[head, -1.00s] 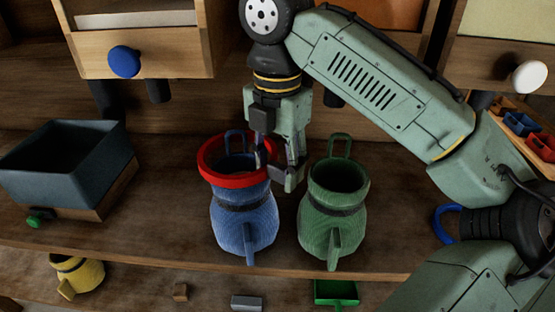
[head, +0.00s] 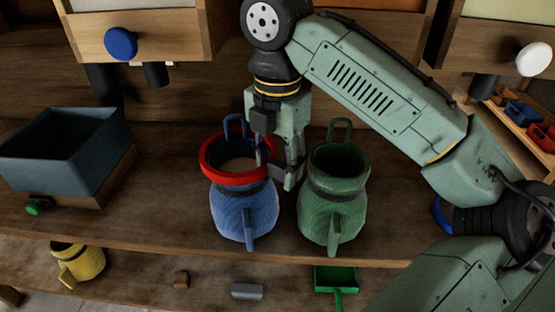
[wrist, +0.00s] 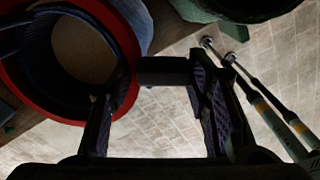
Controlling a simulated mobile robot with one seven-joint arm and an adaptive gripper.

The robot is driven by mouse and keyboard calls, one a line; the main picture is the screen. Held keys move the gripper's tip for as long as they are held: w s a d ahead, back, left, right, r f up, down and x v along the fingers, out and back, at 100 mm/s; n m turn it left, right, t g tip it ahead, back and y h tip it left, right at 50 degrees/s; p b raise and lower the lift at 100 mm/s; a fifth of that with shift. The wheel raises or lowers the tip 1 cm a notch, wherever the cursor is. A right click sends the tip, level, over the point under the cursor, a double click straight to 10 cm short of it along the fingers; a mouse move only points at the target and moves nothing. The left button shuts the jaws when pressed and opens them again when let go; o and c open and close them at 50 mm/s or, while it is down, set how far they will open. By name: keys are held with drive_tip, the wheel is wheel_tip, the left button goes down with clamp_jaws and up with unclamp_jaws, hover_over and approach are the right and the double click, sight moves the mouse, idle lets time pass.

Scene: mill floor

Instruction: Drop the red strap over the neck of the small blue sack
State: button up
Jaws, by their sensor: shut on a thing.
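The blue sack (head: 245,212) stands upright on the wooden bench, with an open mouth, a loop at the back and a dark band at its neck. The red strap (head: 215,170) is a ring around the sack's mouth, above the dark band; whether it touches the sack is unclear. It also shows in the wrist view (wrist: 128,50), with the sack's dark inner wall inside it. My gripper (head: 277,170) is at the ring's right side, shut on a dark block, seemingly the strap's tab (wrist: 163,70).
A green sack (head: 333,215) stands close right of my gripper. A dark blue bin (head: 65,150) is at the left. Drawers with a blue knob (head: 121,43) and a white knob (head: 534,59) hang above. A yellow sack (head: 80,265) and a green scoop (head: 335,278) are below the bench.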

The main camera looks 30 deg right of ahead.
sight(277, 178)
drive_tip(key=shift+s+a+f+b, duration=0.1)
drive_tip(key=shift+s+f+b, duration=0.15)
drive_tip(key=shift+f, duration=0.45)
drive_tip(key=shift+s+f+b, duration=0.2)
drive_tip(key=shift+f+b, duration=0.05)
drive_tip(key=shift+f, duration=0.65)
drive_tip(key=shift+c, duration=0.6)
drive_tip(key=shift+o, duration=0.9)
drive_tip(key=shift+w+f, duration=0.15)
drive_tip(key=shift+f, duration=0.2)
drive_tip(key=shift+w+f, duration=0.35)
drive_tip(key=shift+c, duration=1)
clamp_jaws()
drive_tip(key=shift+s, duration=0.15)
drive_tip(key=shift+f+b, duration=0.35)
drive_tip(key=shift+f, duration=0.05)
